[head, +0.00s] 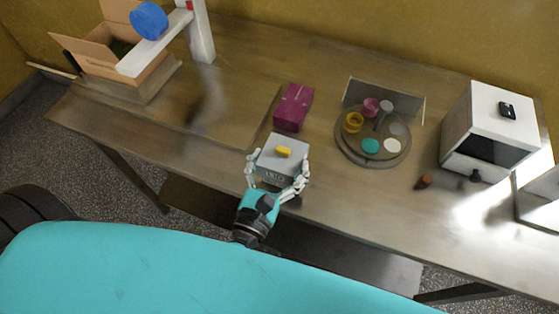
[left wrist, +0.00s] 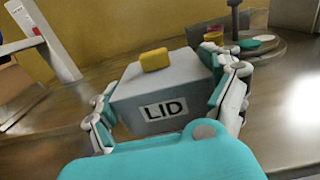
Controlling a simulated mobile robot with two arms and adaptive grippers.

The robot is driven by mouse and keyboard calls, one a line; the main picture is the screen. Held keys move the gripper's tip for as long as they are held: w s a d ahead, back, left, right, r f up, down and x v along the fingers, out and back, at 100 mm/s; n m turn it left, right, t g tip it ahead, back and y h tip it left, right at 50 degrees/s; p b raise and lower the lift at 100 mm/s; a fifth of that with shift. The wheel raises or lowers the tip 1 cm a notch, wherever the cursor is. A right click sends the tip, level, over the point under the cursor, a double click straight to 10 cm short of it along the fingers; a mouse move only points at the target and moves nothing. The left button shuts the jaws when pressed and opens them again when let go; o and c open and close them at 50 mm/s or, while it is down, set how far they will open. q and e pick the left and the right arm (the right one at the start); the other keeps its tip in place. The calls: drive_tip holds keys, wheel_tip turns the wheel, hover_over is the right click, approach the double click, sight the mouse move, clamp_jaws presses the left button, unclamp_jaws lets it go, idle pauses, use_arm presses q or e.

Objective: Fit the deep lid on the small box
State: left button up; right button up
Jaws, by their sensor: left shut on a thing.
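The lid (head: 294,147) is a deep grey block with a yellow grip (head: 284,152) on top. In the left wrist view the lid (left wrist: 130,97) shows the word LID on its near side. My left gripper (head: 277,168) is shut on the lid, with fingers on its left and right sides. I cannot tell whether the lid touches the table or is held just above it. A magenta box (head: 294,106) stands just behind the lid and may be the small box. It does not show in the left wrist view. My right gripper is out of view.
A round tray (head: 348,148) with several small pots and discs stands right of the lid, before an upright panel (head: 411,100). A white machine (head: 494,112) is farther right. An open carton (head: 90,62) and a white stand (head: 201,40) are at left. The table left of the lid is mostly clear.

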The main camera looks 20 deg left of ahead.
sight(275, 180)
use_arm(q)
drive_tip(key=shift+f+b, duration=1.35)
drive_tip(key=shift+f, duration=0.15)
drive_tip(key=o, duration=0.8)
drive_tip(key=shift+c, duration=0.2)
drive_tip(key=shift+s, duration=0.1)
drive_tip(key=s, duration=1.2)
drive_tip(key=shift+a, duration=0.2)
drive_tip(key=shift+w, duration=0.1)
